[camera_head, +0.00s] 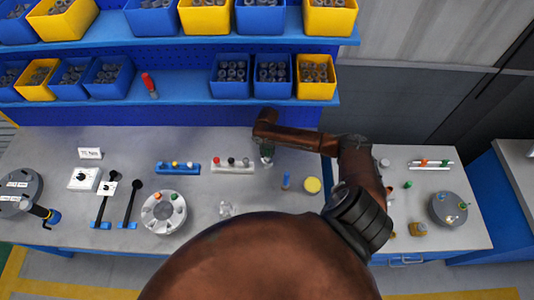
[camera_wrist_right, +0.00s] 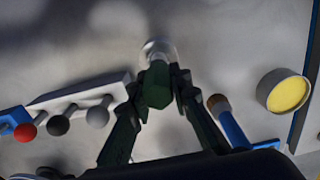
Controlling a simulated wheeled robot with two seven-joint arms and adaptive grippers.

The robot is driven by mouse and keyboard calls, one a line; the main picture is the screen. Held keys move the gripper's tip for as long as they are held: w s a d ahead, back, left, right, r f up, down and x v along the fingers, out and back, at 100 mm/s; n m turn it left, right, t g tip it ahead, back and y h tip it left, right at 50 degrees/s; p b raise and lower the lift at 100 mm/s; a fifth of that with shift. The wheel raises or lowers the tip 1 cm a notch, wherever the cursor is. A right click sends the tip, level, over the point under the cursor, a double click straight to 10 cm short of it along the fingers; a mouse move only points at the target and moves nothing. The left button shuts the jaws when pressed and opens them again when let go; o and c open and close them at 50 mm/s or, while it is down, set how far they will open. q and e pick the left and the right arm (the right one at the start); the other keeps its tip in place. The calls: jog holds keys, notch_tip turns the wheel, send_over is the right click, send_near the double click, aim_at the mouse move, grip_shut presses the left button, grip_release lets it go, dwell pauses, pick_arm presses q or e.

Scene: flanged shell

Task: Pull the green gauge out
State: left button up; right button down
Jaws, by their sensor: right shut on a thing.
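The green gauge (camera_wrist_right: 157,88) is a dark green block-like handle in the right wrist view. My right gripper (camera_wrist_right: 160,98) has its two fingers on either side of the gauge and is shut on it. The gauge's far end overlaps a pale metal round part (camera_wrist_right: 158,48); I cannot tell how deep it sits there or whether it is clear of it. In the head view my right gripper (camera_head: 267,155) is over the middle of the bench and hides most of the gauge. My left gripper is not in view.
A white rack with red, black and grey knobs (camera_head: 232,165) stands close left of the gripper. A blue-handled tool (camera_head: 287,181) and a yellow-topped round tin (camera_head: 312,185) are close right. A round grey fixture (camera_head: 163,212) stands further left. Shelves with bins (camera_head: 316,76) are behind.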

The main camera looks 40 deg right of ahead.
jog(key=shift+r+p, duration=1.6)
jog(key=shift+r, duration=0.25)
